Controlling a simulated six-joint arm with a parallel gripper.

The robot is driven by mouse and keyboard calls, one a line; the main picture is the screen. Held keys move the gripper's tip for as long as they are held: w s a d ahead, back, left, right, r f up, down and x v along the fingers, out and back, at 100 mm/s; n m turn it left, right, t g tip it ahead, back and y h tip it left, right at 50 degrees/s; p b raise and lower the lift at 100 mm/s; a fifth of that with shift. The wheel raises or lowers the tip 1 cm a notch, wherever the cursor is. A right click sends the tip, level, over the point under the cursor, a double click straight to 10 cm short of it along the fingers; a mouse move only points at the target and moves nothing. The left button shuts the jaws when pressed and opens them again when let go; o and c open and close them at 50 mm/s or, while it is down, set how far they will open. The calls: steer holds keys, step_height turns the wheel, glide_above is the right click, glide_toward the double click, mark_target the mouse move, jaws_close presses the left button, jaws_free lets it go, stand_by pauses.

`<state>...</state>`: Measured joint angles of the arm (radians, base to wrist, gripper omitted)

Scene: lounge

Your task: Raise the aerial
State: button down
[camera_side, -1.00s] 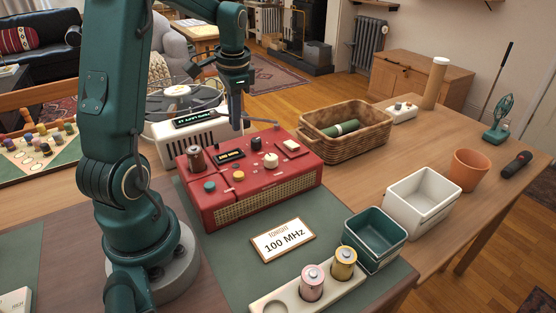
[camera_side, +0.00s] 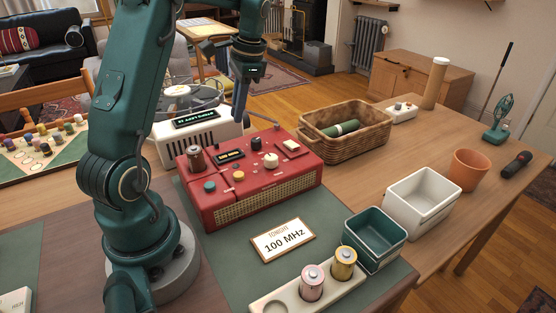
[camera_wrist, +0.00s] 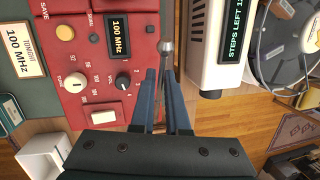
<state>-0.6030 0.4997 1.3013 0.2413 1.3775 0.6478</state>
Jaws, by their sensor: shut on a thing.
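The red radio (camera_side: 248,195) stands on the green mat in the side view, its display reading 100 MHz. It also fills the upper left of the wrist view (camera_wrist: 90,75). The aerial, a thin grey rod with a ball (camera_wrist: 167,47), shows at the radio's back edge in the wrist view. My gripper (camera_wrist: 161,74) is shut on the aerial, with its narrow blue fingers pointing down over that edge. In the side view, my gripper (camera_side: 237,118) is behind the radio and the held rod is hard to make out.
A white machine (camera_side: 190,138) with a lit display stands close behind the radio. A wicker basket (camera_side: 372,145) is to the right. A "TONIGHT 100 MHz" card (camera_side: 283,240), a green bin (camera_side: 374,238) and a battery tray (camera_side: 275,304) are in front.

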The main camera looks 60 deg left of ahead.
steer(key=shift+w+a+r+g, duration=0.25)
steer(key=shift+w+r+g, duration=0.6)
steer(key=shift+g, duration=0.15)
steer(key=shift+d+r, duration=0.15)
steer(key=c, duration=0.9)
jaws_free()
steer(key=shift+g, duration=0.3)
steer(key=shift+s, duration=0.1)
